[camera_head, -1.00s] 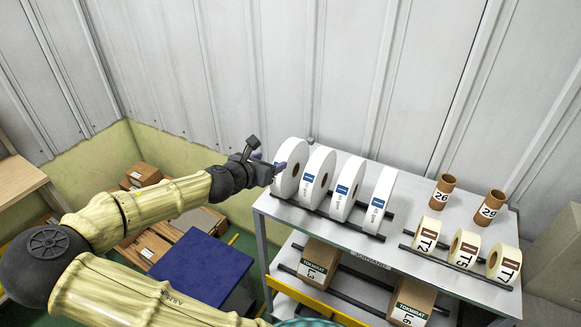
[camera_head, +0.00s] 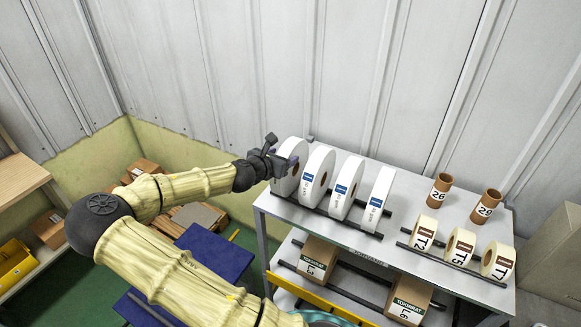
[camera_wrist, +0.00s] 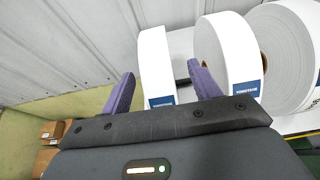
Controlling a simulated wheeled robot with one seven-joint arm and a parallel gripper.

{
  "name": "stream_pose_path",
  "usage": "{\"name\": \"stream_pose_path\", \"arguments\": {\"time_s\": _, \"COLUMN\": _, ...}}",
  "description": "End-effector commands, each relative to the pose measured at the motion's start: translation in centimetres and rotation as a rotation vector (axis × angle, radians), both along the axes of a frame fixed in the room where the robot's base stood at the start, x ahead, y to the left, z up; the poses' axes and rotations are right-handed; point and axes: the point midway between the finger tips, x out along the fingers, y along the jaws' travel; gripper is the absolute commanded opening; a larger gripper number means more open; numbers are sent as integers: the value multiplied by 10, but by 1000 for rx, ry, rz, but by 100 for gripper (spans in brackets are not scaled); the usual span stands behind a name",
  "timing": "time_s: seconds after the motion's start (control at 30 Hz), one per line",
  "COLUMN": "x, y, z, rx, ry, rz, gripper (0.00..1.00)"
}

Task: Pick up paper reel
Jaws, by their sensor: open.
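Several white paper reels with blue labels stand upright in a row on the top shelf of a grey rack. My gripper (camera_head: 284,160) is at the leftmost reel (camera_head: 287,181), by its upper part, and hides some of it. In the wrist view my gripper (camera_wrist: 161,73) is open, with its purple fingers apart. That reel (camera_wrist: 155,62) shows between the fingers there. The right finger shows between it and the second reel (camera_wrist: 232,50), overlapping the second reel in the picture. I cannot tell whether the fingers touch either reel.
The rack top (camera_head: 395,190) also holds two brown tubes (camera_head: 440,190) and several smaller labelled rolls (camera_head: 460,246) at right. Cartons (camera_head: 318,262) sit on the shelf below. A corrugated wall (camera_head: 330,70) stands close behind. A blue panel (camera_head: 215,252) lies low at left.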

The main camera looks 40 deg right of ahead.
Motion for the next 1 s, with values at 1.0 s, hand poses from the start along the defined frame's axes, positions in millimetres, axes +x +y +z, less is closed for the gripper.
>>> {"name": "stream_pose_path", "arguments": {"time_s": 1.0, "x": 20, "y": -37, "z": -24, "rx": 1, "ry": 0, "rz": 0, "gripper": 50}}
